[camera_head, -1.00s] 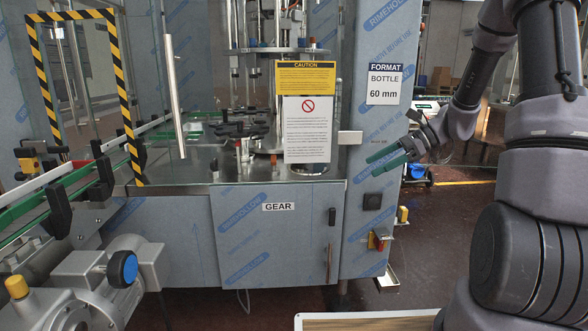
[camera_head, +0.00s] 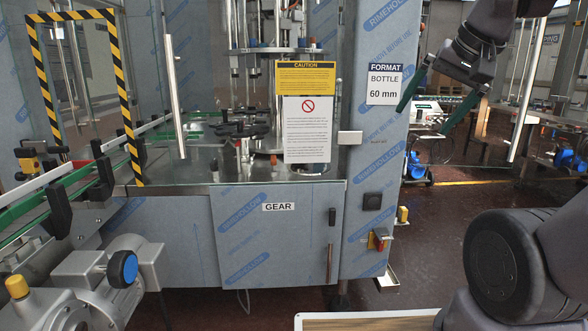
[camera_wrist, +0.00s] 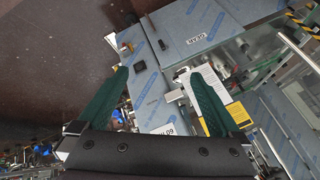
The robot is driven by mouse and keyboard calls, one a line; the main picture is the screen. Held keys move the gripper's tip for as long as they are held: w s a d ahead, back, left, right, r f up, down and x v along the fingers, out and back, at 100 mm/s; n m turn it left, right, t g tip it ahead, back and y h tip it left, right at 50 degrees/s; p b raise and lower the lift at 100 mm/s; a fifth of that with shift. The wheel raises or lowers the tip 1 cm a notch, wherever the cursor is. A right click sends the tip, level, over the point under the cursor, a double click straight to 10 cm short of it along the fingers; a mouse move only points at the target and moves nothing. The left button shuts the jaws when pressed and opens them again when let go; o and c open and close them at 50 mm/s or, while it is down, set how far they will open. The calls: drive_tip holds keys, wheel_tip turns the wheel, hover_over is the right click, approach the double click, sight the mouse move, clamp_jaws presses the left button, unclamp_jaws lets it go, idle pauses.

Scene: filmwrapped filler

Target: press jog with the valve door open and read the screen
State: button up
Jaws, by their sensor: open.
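My gripper (camera_head: 420,122) is open and empty at the right in the head view, its two green fingers pointing down beside the machine's blue-filmed column (camera_head: 378,150). In the wrist view my gripper (camera_wrist: 160,73) has its fingers spread above the same column. A door marked GEAR (camera_head: 270,245) on the machine front looks shut, with a dark handle (camera_head: 332,217). A black square fitting (camera_head: 372,201) and a red and yellow switch (camera_head: 379,239) sit low on the column. I cannot make out a jog label, a valve label or a screen.
A yellow caution sign (camera_head: 305,78) and a FORMAT sign (camera_head: 384,84) are on the machine. A conveyor (camera_head: 40,205) and motor (camera_head: 85,285) stand at left. A wooden-topped surface (camera_head: 365,322) lies at the bottom edge. Floor (camera_head: 440,225) right of the column is clear.

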drive_tip(key=shift+s+d+r+n+t, duration=0.15)
drive_tip(key=shift+s+r+n+t, duration=0.05)
drive_tip(key=shift+s+n+t, duration=0.15)
